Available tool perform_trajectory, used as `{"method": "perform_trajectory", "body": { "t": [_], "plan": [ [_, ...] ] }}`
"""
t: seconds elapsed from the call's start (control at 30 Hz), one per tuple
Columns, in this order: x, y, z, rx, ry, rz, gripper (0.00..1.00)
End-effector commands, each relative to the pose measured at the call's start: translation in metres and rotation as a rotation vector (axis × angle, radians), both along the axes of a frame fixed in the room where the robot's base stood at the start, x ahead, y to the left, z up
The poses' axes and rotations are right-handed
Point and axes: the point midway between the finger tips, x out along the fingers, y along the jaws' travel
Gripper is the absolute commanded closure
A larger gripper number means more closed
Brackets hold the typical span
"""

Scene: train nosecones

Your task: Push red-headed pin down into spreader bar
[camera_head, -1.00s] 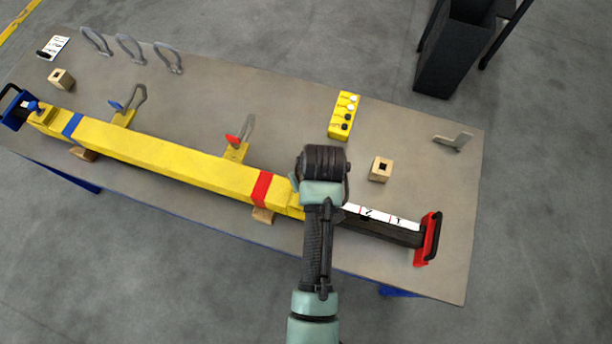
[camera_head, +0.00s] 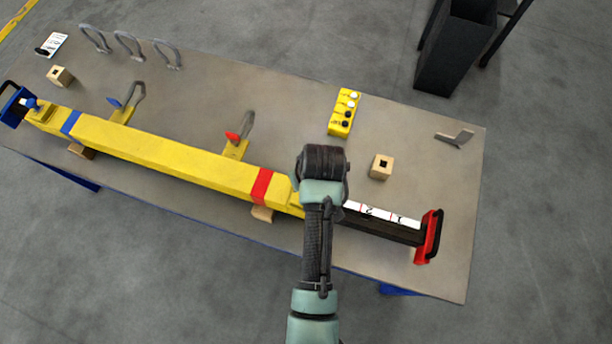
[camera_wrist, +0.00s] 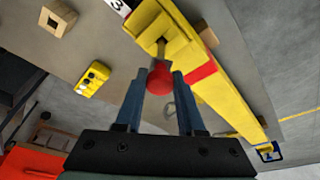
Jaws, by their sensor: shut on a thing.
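The yellow spreader bar (camera_head: 170,153) lies along the table, with a blue band near its left end and a red band toward its right end. A black inner bar (camera_head: 375,230) with white number marks extends from its right end to a red end piece (camera_head: 430,238). In the wrist view the red-headed pin (camera_wrist: 160,79) shows its round red head between the two fingers of my gripper (camera_wrist: 158,80), close to the end of the yellow bar (camera_wrist: 215,75). My gripper is shut on the pin. The pin's depth in the bar cannot be told. In the head view my arm hides pin and fingers.
Wooden blocks with square holes (camera_head: 381,167) and a yellow button box (camera_head: 343,112) stand behind the bar. Grey shackles (camera_head: 97,38) and a grey angled bracket (camera_head: 455,137) lie on the table. A dark bin (camera_head: 455,50) stands beyond the table.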

Motion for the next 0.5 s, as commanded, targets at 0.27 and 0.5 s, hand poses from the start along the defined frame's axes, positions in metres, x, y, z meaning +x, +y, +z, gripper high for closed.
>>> {"method": "perform_trajectory", "body": {
  "t": [0.27, 0.5],
  "plan": [
    [-0.0001, 0.0001, -0.0065, 0.000, 0.000, 0.000, 1.00],
    [-0.0001, 0.0000, -0.0111, 0.000, 0.000, 0.000, 1.00]
  ]
}}
